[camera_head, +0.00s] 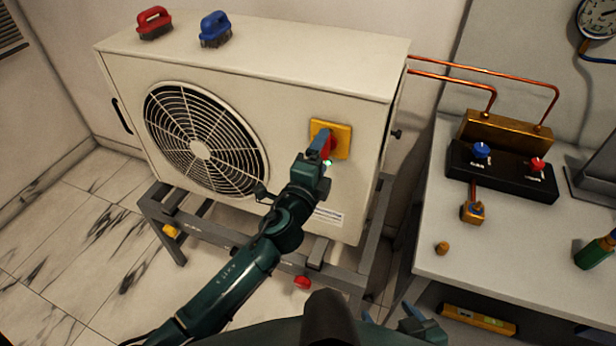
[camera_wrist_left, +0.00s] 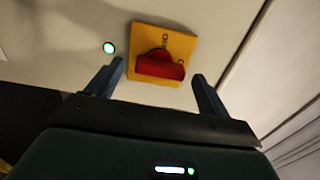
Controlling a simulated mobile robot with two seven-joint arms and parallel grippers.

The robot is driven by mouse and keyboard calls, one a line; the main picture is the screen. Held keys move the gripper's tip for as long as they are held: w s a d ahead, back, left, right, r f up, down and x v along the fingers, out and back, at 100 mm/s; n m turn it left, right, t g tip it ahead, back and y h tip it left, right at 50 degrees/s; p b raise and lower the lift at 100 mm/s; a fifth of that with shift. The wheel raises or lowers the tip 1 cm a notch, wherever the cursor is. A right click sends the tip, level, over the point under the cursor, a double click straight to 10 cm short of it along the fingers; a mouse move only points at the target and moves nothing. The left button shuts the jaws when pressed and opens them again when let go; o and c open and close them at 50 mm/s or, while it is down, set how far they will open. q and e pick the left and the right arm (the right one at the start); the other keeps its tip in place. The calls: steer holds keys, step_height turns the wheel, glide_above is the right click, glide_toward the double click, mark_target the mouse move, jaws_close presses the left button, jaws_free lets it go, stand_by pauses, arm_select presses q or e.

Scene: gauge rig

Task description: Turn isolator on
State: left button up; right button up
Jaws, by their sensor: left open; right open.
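The isolator is a red knob on a yellow plate (camera_head: 342,137) on the front of a white outdoor unit, right of the fan grille. In the head view my left gripper (camera_head: 318,157) is in front of the plate and partly covers the red knob. In the left wrist view the red knob (camera_wrist_left: 160,66) sits on the yellow plate (camera_wrist_left: 180,42), between and just beyond the two open fingers of the left gripper (camera_wrist_left: 160,84). I cannot tell whether a finger touches it. A small green light (camera_wrist_left: 109,48) shows beside the plate. My right gripper (camera_head: 418,324) is at the bottom edge, only partly seen.
The white unit (camera_head: 270,45) stands on a grey frame, with a red brush (camera_head: 154,23) and a blue brush (camera_head: 215,29) on top. Copper pipes (camera_head: 455,80) run right to a gauge manifold (camera_head: 500,170) on a bench (camera_head: 480,250). A loose brass fitting (camera_head: 442,248) lies there.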

arm_select(q)
steer(key=v, duration=1.1)
steer(key=shift+s+b, duration=0.2)
steer(key=shift+b, duration=0.2)
steer(key=s+a+f+n+g+y, duration=0.1)
steer(key=s+a+f+n+g, duration=0.2)
steer(key=s+a+f+n, duration=0.2)
steer(key=s+a+f+n+g+y+p, duration=0.1)
steer(key=s+a+f+n+g, duration=0.2)
steer(key=s+f+n, duration=0.7)
steer(key=a+n, duration=0.2)
steer(key=n, duration=0.1)
steer(key=shift+s+a+f+n, duration=0.15)
steer(key=shift+a+f+n, duration=0.05)
steer(key=shift+f+n, duration=0.15)
